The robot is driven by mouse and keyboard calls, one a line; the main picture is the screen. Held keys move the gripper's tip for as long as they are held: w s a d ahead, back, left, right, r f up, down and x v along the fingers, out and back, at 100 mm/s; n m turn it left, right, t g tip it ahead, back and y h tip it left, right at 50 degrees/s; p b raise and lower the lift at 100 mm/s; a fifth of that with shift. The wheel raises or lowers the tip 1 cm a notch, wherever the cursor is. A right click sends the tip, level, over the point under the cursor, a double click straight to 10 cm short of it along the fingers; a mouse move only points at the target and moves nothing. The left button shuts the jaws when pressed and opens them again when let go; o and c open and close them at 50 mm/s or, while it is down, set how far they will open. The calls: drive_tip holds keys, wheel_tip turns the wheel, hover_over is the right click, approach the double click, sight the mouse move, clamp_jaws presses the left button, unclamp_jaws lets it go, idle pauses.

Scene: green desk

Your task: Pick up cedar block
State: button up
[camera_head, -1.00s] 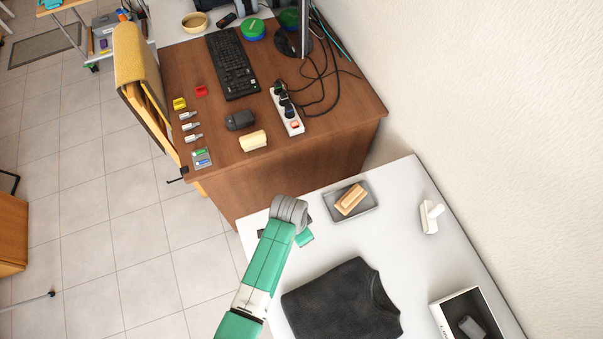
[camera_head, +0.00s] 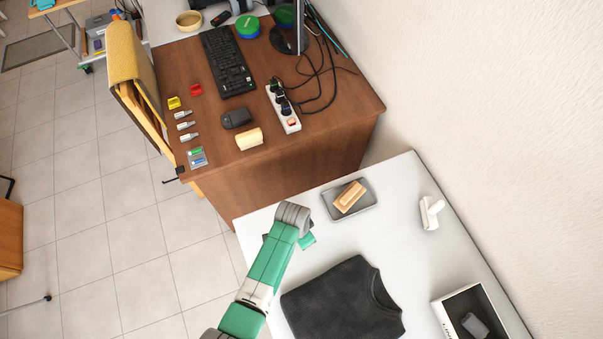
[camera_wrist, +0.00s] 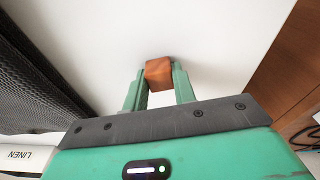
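The cedar block (camera_wrist: 158,74) is a small reddish-brown block in the wrist view. It sits between the two green fingertips of my gripper (camera_wrist: 159,82), with no clear gap on either side. The gripper looks shut on it. The white table top lies behind the block, and I cannot tell whether the block touches it. In the head view my arm hides the block; a green part of my gripper (camera_head: 306,240) shows over the white table (camera_head: 345,238).
A grey tray (camera_head: 367,209) with a light wooden block (camera_head: 349,197) stands further back. A dark folded garment (camera_head: 342,303) lies close in front. A white open box (camera_head: 447,317) is at lower right. The brown desk (camera_head: 330,145) holds a keyboard and power strip.

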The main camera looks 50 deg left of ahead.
drive_tip(key=shift+r, duration=0.1)
wheel_tip(320, 180, up, 10)
drive_tip(key=shift+f+p, duration=0.1)
drive_tip(key=shift+p, duration=1.15)
